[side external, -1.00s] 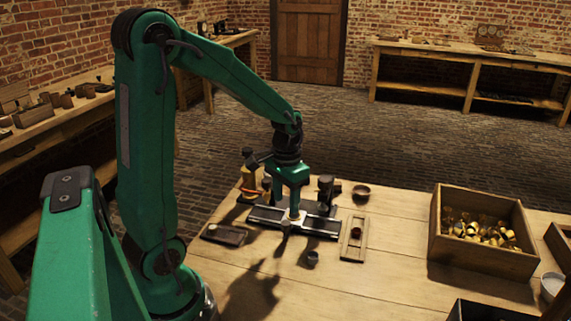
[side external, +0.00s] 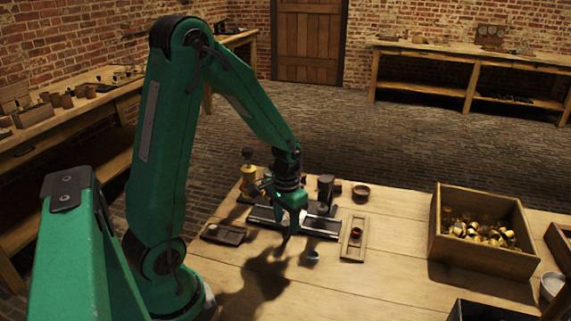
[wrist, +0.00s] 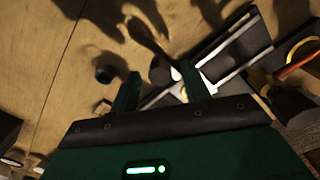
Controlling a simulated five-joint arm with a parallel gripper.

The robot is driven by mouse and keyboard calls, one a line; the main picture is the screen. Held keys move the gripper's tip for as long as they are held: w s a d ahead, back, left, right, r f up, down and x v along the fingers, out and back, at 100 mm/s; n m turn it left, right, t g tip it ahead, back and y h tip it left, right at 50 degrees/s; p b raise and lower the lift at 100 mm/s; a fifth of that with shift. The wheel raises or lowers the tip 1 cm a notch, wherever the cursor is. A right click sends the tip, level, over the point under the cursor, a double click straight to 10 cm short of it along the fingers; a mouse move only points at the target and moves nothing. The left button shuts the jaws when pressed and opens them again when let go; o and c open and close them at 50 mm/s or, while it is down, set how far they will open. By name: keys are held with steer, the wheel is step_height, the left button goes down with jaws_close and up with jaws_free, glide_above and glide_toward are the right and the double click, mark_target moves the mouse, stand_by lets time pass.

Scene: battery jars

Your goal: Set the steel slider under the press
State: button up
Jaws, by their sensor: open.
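The press (side external: 322,230) has a dark base with pale metal rails on the wooden table. A dark upright cylinder (side external: 325,188) stands behind the rails. In the wrist view the rails (wrist: 228,38) run diagonally at the right. My gripper (side external: 287,236) is low at the front edge of the rails, with its fingers open. In the wrist view my gripper (wrist: 160,72) has a dark round knob with a bright metal part (wrist: 175,74) between or just below its fingers. This may be the steel slider; whether the fingers touch it I cannot tell. My gripper hides part of the rails.
A small cup (side external: 313,257) stands close in front of my gripper. A wooden tray (side external: 344,252) holds a reddish round piece. A dark tray (side external: 212,237) lies left. A brass-coloured stand (side external: 248,180) is behind. A crate (side external: 470,258) of brass parts stands right.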

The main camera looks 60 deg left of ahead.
jaws_close()
steer(key=shift+w+d, duration=3)
steer(key=shift+w, duration=0.05)
steer(key=shift+c, duration=0.4)
jaws_free()
steer(key=shift+o, duration=0.4)
steer(key=shift+r, duration=0.15)
step_height(320, 180, up, 8)
steer(key=shift+f, duration=0.2)
steer(key=shift+s+r, duration=0.1)
